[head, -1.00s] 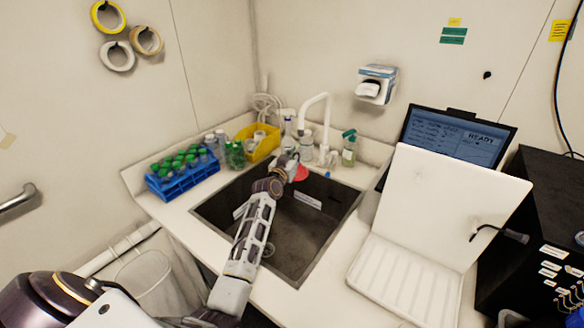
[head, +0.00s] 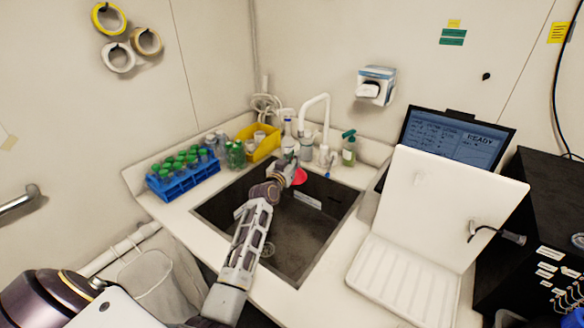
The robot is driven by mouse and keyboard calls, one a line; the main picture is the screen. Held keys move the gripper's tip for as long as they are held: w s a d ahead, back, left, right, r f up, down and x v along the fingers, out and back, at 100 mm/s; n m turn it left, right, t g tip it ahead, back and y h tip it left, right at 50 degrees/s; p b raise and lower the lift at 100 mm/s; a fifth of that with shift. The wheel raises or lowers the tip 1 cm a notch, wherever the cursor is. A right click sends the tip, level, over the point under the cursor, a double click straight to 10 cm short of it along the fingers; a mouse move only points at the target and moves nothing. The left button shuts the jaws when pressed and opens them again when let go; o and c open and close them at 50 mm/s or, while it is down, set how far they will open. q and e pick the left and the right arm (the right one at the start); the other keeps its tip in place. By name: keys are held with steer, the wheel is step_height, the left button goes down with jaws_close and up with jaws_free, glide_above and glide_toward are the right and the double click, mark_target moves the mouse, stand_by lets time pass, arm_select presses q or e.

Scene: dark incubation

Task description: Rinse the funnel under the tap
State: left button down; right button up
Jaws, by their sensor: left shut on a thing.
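The red funnel (head: 299,176) shows in the head view over the back of the dark sink (head: 312,232). My left gripper (head: 291,165) is shut on it, and my wrist hides part of the grip. The white tap (head: 318,97) stands behind the sink, its spout arching above and close to the funnel. I cannot make out any running water. My right gripper is not in view.
A blue rack of green-capped tubes (head: 183,182) and a yellow bin (head: 262,147) stand left of the sink. A green-topped bottle (head: 349,150) is behind it. An open white lidded device (head: 398,284) and a screen (head: 455,138) are at the right.

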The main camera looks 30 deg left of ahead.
arm_select(q)
steer(key=shift+s+d+p, duration=0.2)
steer(key=shift+s+p, duration=0.4)
steer(key=shift+s, duration=0.9)
steer(key=shift+s+d+p, duration=0.2)
steer(key=shift+s+p, duration=0.4)
steer(key=shift+s, duration=0.85)
steer(key=shift+r, duration=0.1)
steer(key=s+r+p, duration=0.3)
steer(key=s+r, duration=0.1)
steer(key=s, duration=0.1)
steer(key=shift+d, duration=0.35)
stand_by(0.6)
